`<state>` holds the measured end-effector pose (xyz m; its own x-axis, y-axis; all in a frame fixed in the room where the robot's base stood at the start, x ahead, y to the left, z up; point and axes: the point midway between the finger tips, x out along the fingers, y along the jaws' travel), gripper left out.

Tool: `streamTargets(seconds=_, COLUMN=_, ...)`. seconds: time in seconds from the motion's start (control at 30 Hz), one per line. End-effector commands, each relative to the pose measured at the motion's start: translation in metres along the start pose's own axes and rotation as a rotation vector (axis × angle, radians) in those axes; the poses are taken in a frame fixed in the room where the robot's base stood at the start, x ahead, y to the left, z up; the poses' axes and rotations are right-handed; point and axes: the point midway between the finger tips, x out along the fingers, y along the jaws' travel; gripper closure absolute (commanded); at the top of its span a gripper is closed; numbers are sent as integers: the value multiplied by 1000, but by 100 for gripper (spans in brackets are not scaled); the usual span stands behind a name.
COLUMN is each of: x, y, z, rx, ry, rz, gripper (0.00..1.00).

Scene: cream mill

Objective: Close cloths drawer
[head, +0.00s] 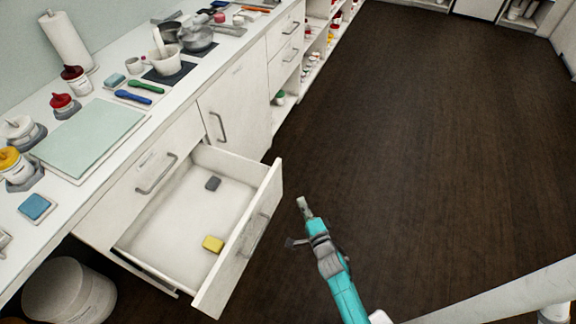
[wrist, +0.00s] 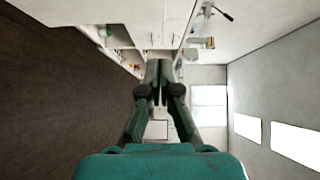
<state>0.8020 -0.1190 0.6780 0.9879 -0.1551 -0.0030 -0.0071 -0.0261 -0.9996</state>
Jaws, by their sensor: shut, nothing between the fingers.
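The open drawer (head: 237,240) is pulled far out from the white counter unit, below a shut drawer with a grey handle. A yellow block (head: 213,244) and a dark grey block (head: 212,183) lie inside it. Its front panel faces right and carries a grey handle, partly hard to make out. My gripper (head: 302,203) is to the right of the drawer front, apart from it, over the dark floor. Its fingers are shut and empty; they also show together in the wrist view (wrist: 158,82). I cannot read any label on the drawer.
The counter above holds a pale green board (head: 90,138), jars with coloured lids, a blue sponge (head: 36,207), a mortar and pans. A cupboard door (head: 235,105) stands shut beyond the drawer. A white bin (head: 68,290) is at the lower left. The dark floor to the right is clear.

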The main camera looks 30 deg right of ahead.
Motion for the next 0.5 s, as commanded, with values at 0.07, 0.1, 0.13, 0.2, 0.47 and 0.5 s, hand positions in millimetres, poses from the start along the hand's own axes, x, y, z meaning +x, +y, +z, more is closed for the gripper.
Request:
streamTargets(seconds=0.07, x=7, y=0, z=-2, rx=20, ry=1, rz=-3, gripper=100)
streamTargets(seconds=0.1, x=10, y=0, z=-3, rx=25, ry=1, rz=-3, gripper=100)
streamTargets(seconds=0.13, x=11, y=0, z=-3, rx=27, ry=1, rz=-3, gripper=100)
streamTargets(seconds=0.2, x=16, y=0, z=-3, rx=29, ry=1, rz=-3, gripper=100)
streamTargets(seconds=0.47, x=56, y=-1, z=-3, rx=28, ry=0, rz=-5, gripper=100)
streamTargets(seconds=0.5, x=63, y=-1, z=-2, rx=28, ry=0, rz=-5, gripper=100)
